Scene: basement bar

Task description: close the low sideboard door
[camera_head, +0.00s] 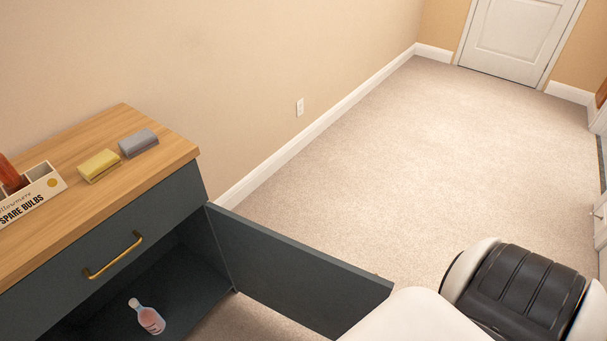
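The low sideboard (170,208) stands at the left, dark blue-grey with a light wood top. Its door (300,272) is swung wide open to the right of the cabinet, sticking out over the carpet. The door's near end passes close to my white and black arm at the lower right; whether they touch I cannot tell. A pink bottle (150,318) stands inside the open compartment. Neither of my grippers shows in this view.
On the sideboard top are a yellow block (99,166), a grey block (138,143) and a spare bulbs box (32,192). A drawer with a brass handle (113,256) is shut above the compartment. Open carpet (420,150) lies beyond, up to a white door (517,38).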

